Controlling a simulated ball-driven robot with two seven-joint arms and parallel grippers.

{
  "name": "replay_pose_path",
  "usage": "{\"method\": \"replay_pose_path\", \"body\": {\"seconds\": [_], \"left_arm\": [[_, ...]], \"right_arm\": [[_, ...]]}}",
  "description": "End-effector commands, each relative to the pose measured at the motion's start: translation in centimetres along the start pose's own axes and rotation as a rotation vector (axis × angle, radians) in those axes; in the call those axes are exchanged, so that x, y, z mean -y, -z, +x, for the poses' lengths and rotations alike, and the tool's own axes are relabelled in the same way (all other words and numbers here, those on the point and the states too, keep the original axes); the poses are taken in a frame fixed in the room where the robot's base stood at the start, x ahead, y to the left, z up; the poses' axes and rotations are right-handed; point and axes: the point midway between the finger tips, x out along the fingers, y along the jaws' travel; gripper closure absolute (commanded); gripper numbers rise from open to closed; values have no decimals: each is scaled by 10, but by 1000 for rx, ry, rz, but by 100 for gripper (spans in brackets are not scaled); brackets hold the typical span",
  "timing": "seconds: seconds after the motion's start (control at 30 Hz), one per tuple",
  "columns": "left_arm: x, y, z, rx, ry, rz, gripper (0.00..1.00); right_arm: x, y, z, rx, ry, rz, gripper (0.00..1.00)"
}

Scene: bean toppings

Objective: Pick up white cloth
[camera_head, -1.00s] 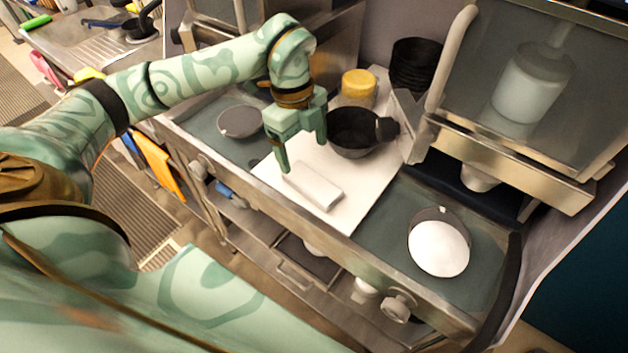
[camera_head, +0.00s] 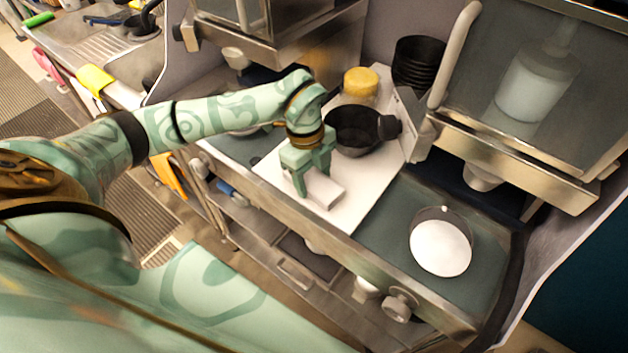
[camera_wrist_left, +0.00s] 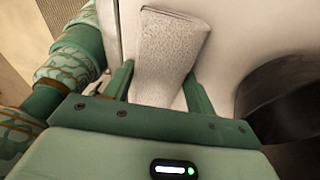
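The white cloth (camera_head: 325,190) is a folded, oblong block lying on the white board (camera_head: 362,205) on the counter. In the left wrist view the cloth (camera_wrist_left: 168,58) looks speckled grey-white. My left gripper (camera_head: 314,190) is down at the cloth's far end. In the left wrist view its fingers (camera_wrist_left: 158,85) are open, one on either side of the cloth's near end, with a gap visible at the right finger. My right gripper is in neither view.
A black pan (camera_head: 352,130) stands just behind the gripper, with a yellow-lidded jar (camera_head: 360,83) and stacked black bowls (camera_head: 416,62) beyond. A round white-filled dish (camera_head: 440,248) is at right. The counter's metal front edge (camera_head: 350,262) runs nearby.

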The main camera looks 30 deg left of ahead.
Motion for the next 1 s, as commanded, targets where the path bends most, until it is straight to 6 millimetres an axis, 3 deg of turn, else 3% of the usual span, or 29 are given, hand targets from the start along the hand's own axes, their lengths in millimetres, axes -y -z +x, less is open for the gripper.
{"method": "replay_pose_path", "body": {"seconds": [0.03, 0.07, 0.1, 0.43, 0.67, 0.9, 1.0], "left_arm": [[0, 0, 0, 0, 0, 0, 59], [0, 0, 0, 0, 0, 0, 67], [0, 0, 0, 0, 0, 0, 69], [0, 0, -3, 0, 1, 0, 69], [2, 4, -34, 1, 7, 1, 69], [-51, -1, -97, 5, 4, 1, 69], [-81, -8, -106, 6, 0, -1, 69]], "right_arm": [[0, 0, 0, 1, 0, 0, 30], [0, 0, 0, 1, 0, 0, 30], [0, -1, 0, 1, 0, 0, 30], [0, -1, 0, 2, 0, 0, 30], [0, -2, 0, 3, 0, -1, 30], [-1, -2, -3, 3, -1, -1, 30], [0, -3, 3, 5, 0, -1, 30]]}}
